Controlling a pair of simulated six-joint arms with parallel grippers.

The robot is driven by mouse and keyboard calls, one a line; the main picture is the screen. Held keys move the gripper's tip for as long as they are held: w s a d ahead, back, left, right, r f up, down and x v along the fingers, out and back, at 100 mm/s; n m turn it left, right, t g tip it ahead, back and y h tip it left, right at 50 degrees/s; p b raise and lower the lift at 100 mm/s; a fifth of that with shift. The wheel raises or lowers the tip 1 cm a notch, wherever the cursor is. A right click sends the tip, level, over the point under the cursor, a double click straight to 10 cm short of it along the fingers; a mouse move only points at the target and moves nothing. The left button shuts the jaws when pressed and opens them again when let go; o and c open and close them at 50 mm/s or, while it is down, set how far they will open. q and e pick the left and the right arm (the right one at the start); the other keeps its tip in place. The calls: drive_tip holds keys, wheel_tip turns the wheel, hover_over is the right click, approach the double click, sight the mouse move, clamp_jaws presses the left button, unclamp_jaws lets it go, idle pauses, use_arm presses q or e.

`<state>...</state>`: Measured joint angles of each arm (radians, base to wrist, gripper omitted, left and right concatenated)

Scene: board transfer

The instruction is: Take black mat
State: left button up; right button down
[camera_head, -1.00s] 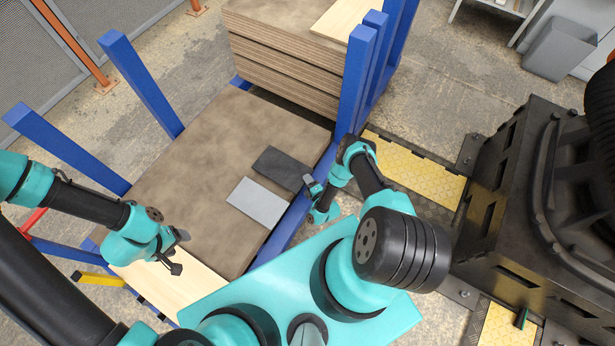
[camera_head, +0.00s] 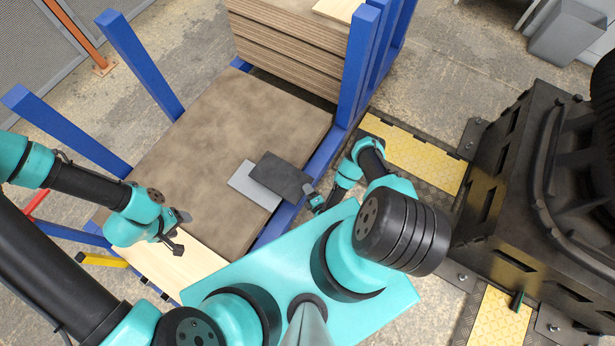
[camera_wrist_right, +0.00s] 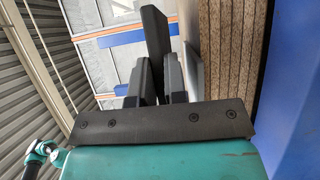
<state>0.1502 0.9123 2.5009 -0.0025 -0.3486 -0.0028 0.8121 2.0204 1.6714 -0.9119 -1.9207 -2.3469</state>
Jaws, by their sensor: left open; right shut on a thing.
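The black mat (camera_head: 282,176) is a dark flat rectangle on the right side of the brown board stack, covering part of the grey mat (camera_head: 243,182). My right gripper (camera_head: 312,196) is shut on its right edge. In the right wrist view the black mat (camera_wrist_right: 155,35) stands between the two fingers (camera_wrist_right: 156,85), with the grey mat (camera_wrist_right: 195,70) apart to its right. My left gripper (camera_head: 180,232) is open and empty at the left, over the near left part of the stack. How high the black mat is held is hard to tell.
The brown board (camera_head: 225,120) is otherwise bare. Blue posts (camera_head: 358,70) and a blue rail edge the stack on the right. A taller board stack (camera_head: 285,50) stands behind. A black machine (camera_head: 540,190) stands at the right.

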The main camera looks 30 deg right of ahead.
drive_tip(key=shift+r, duration=0.1)
drive_tip(key=shift+r, duration=2.9)
